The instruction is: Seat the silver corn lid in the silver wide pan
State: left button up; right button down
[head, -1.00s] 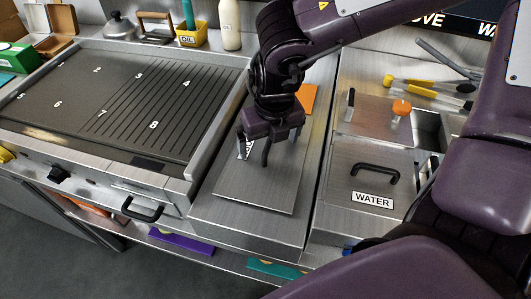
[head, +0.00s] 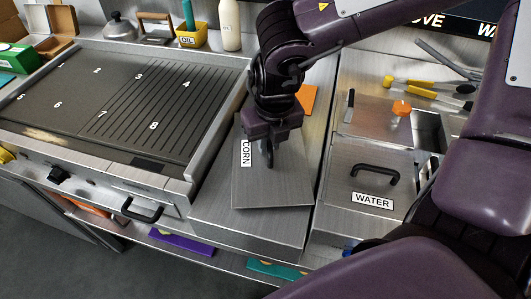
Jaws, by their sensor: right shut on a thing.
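The silver corn lid (head: 285,190) is a flat square metal plate with a white CORN label (head: 246,153) near its left edge. My right gripper (head: 268,158) is over the lid and shut on it, apparently at its dark handle, which the fingers mostly hide. The lid is over the steel counter strip between the griddle and the wells; I cannot tell how high it is held. I cannot surely identify the silver wide pan; an uncovered steel well (head: 427,122) shows at the right, partly hidden by my arm. My left gripper is out of view.
A lid labelled WATER (head: 347,180) with a black handle lies right of the corn lid. An orange knob (head: 402,108) stands behind it. Yellow-handled utensils (head: 410,84) lie farther back. The griddle (head: 110,100) fills the left. An orange piece (head: 307,98) lies behind my gripper.

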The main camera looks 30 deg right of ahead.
aim_at(269, 141)
jog(key=shift+r+p, duration=1.05)
jog(key=shift+r, duration=1)
jog(key=shift+r, duration=0.1)
